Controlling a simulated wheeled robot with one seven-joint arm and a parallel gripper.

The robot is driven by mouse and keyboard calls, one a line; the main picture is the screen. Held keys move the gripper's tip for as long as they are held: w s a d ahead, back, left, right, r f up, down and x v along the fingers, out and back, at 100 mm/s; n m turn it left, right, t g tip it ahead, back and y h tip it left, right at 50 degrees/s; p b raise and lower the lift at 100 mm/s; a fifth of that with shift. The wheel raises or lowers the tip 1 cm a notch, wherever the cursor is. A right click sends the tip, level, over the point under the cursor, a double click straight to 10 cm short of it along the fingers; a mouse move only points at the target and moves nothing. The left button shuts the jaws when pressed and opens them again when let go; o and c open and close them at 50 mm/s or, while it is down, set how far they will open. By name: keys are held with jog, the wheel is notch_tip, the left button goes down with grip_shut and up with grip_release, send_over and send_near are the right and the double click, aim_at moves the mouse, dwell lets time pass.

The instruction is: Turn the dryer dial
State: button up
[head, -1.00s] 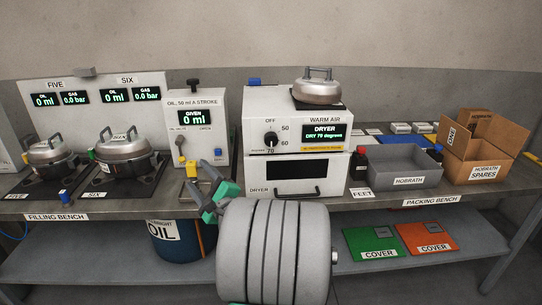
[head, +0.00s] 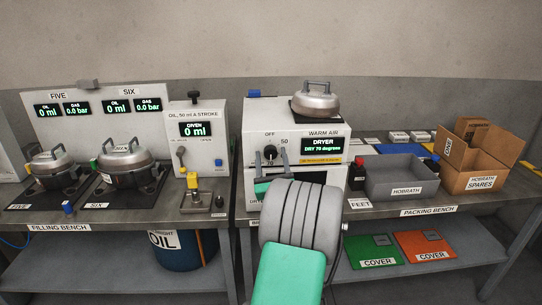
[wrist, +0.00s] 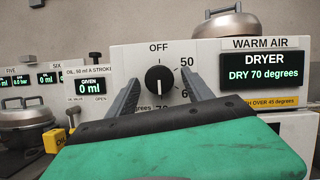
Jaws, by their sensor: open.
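The dryer dial (head: 270,153) is a black round knob on the white dryer's front (head: 254,130), with OFF above and 50 and 60 at its right. In the wrist view the dial (wrist: 159,79) shows a pale vertical line, and the lower scale is partly hidden by my gripper. The dryer display (head: 321,147) reads DRY 70 degrees. My gripper (wrist: 160,88) is open and empty, pointing at the dial. Its two fingers appear on either side of the knob in the picture; I cannot tell whether they touch it. In the head view my gripper (head: 270,168) is largely hidden behind my wrist.
A lidded metal pot (head: 316,101) stands on top of the dryer. The oil unit (head: 212,130) stands left of it. A grey tray (head: 398,190) and cardboard box (head: 470,180) stand to the right. The dryer's lower door is partly hidden by my arm.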

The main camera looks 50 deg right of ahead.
jog(key=shift+c, duration=0.6)
grip_shut()
